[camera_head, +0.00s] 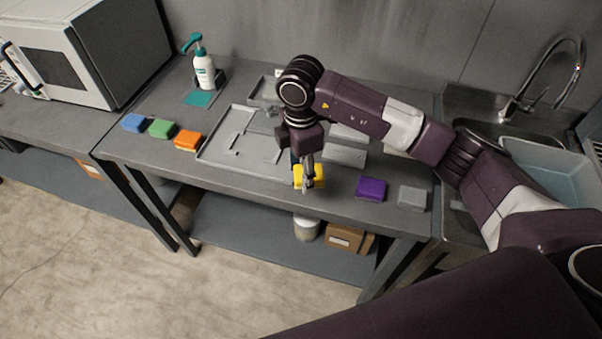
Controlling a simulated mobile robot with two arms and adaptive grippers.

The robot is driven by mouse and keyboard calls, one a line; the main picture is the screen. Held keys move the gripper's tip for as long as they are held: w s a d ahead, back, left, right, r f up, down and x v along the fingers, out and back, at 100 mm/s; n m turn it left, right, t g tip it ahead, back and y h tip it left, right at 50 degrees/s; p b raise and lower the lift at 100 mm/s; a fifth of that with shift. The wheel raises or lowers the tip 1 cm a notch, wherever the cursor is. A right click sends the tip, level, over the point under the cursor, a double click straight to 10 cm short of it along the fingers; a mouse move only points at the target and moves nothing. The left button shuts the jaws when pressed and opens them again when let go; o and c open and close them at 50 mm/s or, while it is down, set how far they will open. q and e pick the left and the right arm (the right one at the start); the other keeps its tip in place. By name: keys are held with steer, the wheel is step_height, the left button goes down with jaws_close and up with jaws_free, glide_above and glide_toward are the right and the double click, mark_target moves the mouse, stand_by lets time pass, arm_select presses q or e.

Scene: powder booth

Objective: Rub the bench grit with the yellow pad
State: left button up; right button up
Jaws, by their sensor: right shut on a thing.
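The yellow pad (317,178) is at the front part of the grey bench (250,185), near the front edge. My right gripper (306,184) points down over it and is shut on it. The fingers cover part of the pad, and I cannot tell whether the pad touches the bench top. Grit cannot be made out clearly on the bench. My left gripper is not in view.
Blue (137,123), green (161,129) and orange (188,140) pads lie left of a grey tray (212,151). Purple (371,188) and grey (412,198) pads lie right.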

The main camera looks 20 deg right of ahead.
steer(key=shift+r, duration=0.45)
steer(key=shift+r+p, duration=1.05)
steer(key=shift+r, duration=0.5)
steer(key=shift+f, duration=0.1)
